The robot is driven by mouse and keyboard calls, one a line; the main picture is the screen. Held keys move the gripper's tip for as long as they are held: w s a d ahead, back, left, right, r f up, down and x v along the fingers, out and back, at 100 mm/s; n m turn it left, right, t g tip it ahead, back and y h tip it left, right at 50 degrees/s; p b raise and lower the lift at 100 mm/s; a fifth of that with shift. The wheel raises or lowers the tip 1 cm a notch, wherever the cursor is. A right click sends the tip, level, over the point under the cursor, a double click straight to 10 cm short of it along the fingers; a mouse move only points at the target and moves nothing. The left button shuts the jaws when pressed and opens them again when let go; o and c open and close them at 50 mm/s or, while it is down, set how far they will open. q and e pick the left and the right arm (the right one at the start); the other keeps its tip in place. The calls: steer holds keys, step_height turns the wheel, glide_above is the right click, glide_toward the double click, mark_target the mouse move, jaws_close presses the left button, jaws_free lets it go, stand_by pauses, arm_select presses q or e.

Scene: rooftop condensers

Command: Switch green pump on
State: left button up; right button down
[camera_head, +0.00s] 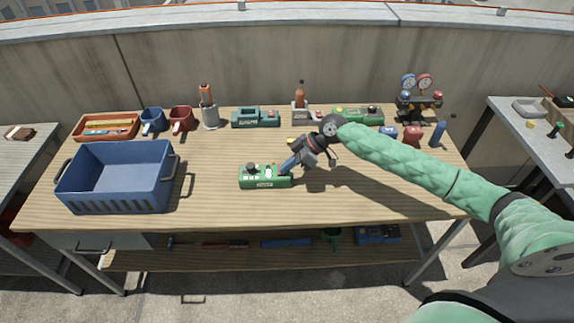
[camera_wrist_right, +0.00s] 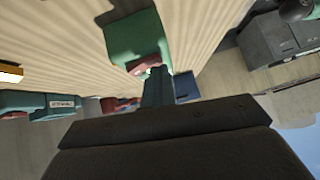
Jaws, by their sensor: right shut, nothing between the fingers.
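The green pump (camera_head: 265,183) sits on the front middle of the wooden table, with a dark knob on its left end and a pale label on its front. My right gripper (camera_head: 287,166) is shut and empty, tilted down, with its tips at the pump's right end. In the right wrist view the shut fingers (camera_wrist_right: 157,90) reach toward a green body (camera_wrist_right: 135,38) that looks like the pump. A small reddish part and a bright green spot show by the fingertips. I cannot tell whether they touch. The switch's position is hidden. My left gripper is not in view.
A blue crate (camera_head: 117,203) stands at the left of the table (camera_head: 215,205). A teal device (camera_head: 255,119), another green device (camera_head: 350,114), mugs (camera_head: 182,120) and a gauge set (camera_head: 419,101) line the back. The wood around the pump is clear.

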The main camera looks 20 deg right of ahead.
steer(key=shift+w, duration=0.1)
steer(key=shift+w+d+r, duration=0.2)
steer(key=shift+w, duration=0.4)
